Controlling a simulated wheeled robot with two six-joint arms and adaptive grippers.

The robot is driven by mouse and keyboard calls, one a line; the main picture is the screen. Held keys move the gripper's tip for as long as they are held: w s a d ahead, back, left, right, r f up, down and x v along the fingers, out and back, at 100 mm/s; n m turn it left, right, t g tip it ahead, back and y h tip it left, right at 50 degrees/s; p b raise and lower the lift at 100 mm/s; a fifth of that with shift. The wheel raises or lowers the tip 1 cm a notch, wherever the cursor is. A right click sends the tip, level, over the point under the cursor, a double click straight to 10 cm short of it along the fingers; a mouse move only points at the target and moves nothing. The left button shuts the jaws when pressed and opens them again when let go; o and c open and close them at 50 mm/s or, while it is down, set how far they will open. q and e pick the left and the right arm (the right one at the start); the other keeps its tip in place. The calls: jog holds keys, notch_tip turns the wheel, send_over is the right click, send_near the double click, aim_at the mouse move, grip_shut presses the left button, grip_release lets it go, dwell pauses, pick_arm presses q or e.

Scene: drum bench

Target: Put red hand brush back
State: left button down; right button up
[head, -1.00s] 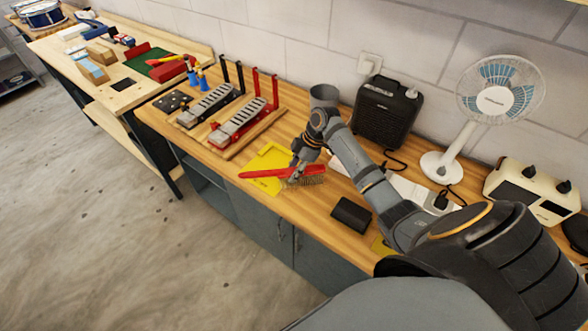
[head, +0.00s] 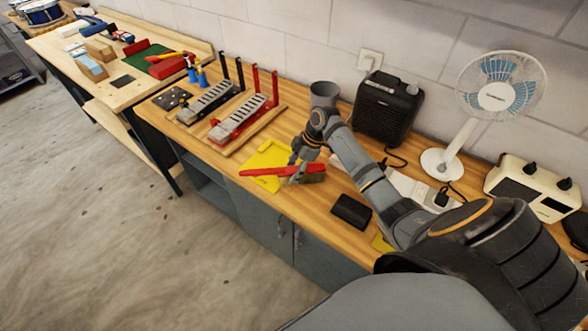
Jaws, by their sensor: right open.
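The red hand brush (head: 268,172) lies near the front edge of the wooden bench, its red handle pointing left over a yellow mat (head: 262,158). Its bristle end is at the right, partly covered by my gripper. My right gripper (head: 296,170) is at the brush's right part, with its jaws open. I cannot tell whether the fingers touch the brush. My left gripper is not in view.
A black wallet-like block (head: 351,212) lies right of the brush. Glockenspiel-like bar instruments (head: 245,118) stand to the left.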

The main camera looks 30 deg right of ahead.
jog(key=b+v, duration=0.3)
jog(key=v, duration=1)
jog(key=shift+a, duration=0.1)
